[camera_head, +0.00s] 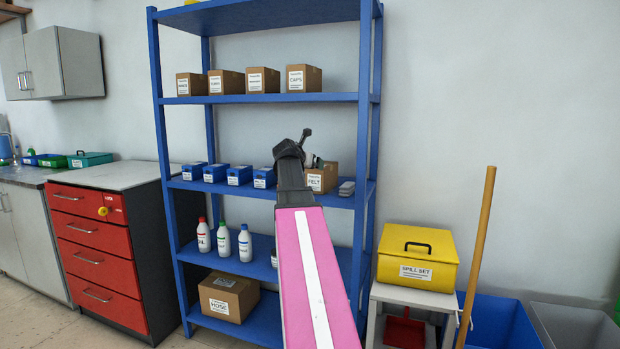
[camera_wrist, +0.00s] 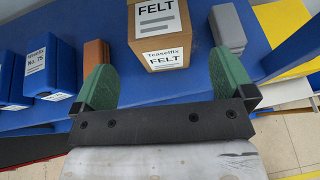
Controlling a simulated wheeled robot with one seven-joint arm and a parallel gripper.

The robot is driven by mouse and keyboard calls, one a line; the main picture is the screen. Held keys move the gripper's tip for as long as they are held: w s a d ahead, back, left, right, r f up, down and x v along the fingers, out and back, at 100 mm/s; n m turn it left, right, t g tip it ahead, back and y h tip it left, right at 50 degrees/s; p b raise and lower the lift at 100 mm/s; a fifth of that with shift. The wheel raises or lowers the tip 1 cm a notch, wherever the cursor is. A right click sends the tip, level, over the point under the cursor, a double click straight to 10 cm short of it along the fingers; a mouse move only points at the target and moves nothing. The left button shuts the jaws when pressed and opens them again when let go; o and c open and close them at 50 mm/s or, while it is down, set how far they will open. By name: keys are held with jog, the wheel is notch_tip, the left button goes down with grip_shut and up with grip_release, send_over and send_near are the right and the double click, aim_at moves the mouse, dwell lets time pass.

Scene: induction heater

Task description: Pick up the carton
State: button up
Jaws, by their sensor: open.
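A brown carton labelled FELT (camera_head: 322,179) sits on the middle blue shelf, right of the blue bins. In the wrist view the carton (camera_wrist: 168,52) is just ahead of my gripper (camera_wrist: 163,64), its label facing me. The two green fingers are wide apart, one on each side of the carton's near end in the picture, with gaps on both sides. The gripper is empty. In the head view my arm hides part of the shelf, and my gripper (camera_head: 306,161) covers the carton's left part.
Grey blocks (camera_wrist: 228,29) lie right of the carton and brown blocks (camera_wrist: 96,54) left of it. Blue bins (camera_head: 238,175) stand farther left. The blue rack (camera_head: 220,98) holds small cartons above, and bottles (camera_head: 245,243) and a HOSE carton (camera_head: 229,298) below.

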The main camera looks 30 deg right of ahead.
aim_at(317, 170)
jog(key=x, duration=1)
jog(key=shift+w+d+f, duration=0.2)
jog(key=shift+f, duration=0.2)
jog(key=c, duration=0.8)
